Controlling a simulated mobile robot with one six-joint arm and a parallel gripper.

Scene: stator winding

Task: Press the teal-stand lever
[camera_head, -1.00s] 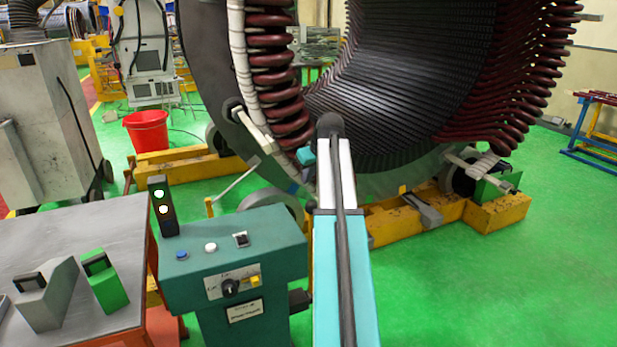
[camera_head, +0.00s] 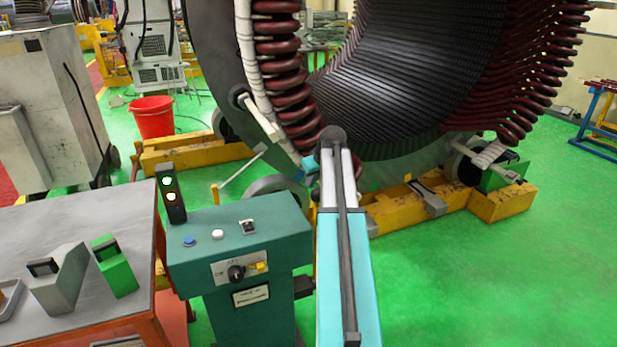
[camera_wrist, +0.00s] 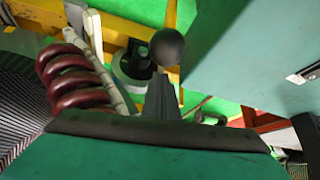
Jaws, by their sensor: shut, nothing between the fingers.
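The teal stand (camera_head: 250,320) is a box-shaped console left of my arm in the head view, with buttons and a dial on top. A dark stub (camera_head: 303,287) projects from its right side toward my arm. In the wrist view the stand's teal face (camera_wrist: 250,55) fills the upper right. A dark ball knob (camera_wrist: 167,47), apparently the lever's, sits left of it. My gripper (camera_wrist: 161,78) shows as a dark tapered shape, shut and empty, just below the knob. I cannot tell whether they touch. My arm hides this area in the head view.
A large stator (camera_head: 365,100) with red-brown coils stands behind my arm on yellow beams (camera_head: 500,205). A grey-topped table (camera_head: 80,220) with grey and green blocks is left of the stand. Green floor (camera_head: 490,290) is clear at right.

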